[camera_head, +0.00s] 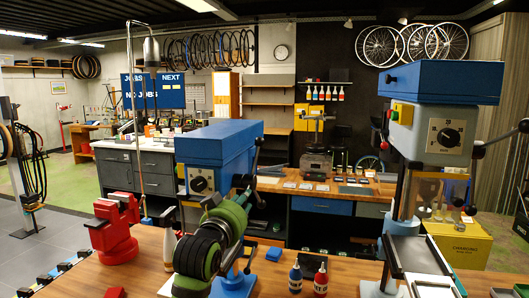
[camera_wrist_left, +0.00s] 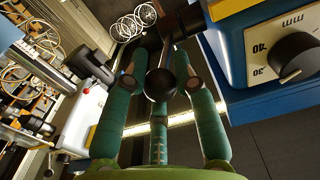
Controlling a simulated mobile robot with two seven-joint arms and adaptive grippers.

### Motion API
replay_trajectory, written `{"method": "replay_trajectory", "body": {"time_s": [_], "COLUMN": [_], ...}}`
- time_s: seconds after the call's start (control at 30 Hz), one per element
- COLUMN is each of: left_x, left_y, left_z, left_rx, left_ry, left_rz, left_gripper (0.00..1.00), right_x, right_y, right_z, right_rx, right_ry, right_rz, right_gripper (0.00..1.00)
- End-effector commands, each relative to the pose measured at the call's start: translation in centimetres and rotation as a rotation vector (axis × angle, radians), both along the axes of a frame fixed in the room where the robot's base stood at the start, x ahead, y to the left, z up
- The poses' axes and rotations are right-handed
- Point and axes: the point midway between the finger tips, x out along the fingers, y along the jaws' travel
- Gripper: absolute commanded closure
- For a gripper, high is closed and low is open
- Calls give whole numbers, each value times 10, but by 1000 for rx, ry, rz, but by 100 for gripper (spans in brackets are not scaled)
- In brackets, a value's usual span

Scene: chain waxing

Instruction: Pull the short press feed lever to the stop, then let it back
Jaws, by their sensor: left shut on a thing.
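My left gripper (camera_head: 252,198), with green fingers, reaches up from below to that side. In the left wrist view its fingers (camera_wrist_left: 162,95) are closed around a black ball knob (camera_wrist_left: 160,84) on a lever arm. The press's dial (camera_wrist_left: 297,63) shows at the right there. The head view partly hides the grip, and my right gripper is not in view.
A taller blue press (camera_head: 440,105) stands at the right with a grey tray by it. A red vise (camera_head: 115,228) is at the left. A blue bottle (camera_head: 295,278) and a red bottle (camera_head: 320,280) stand near the front, right of the short press.

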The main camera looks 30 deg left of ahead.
Motion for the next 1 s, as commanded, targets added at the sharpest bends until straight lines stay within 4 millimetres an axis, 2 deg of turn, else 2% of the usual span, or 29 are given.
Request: {"method": "replay_trajectory", "body": {"time_s": [0.03,0.4,0.73,1.0], "left_x": [2,2,6,6], "left_y": [-1,-1,0,0], "left_z": [-8,-8,-26,-25], "left_rx": [-5,-5,-5,-5], "left_ry": [18,19,21,19], "left_rz": [-2,-2,-3,-2], "left_gripper": [100,100,100,100], "right_x": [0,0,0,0], "right_y": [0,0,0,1], "right_z": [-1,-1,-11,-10], "right_rx": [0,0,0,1], "right_ry": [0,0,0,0], "right_rz": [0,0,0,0], "right_gripper": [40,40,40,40]}}
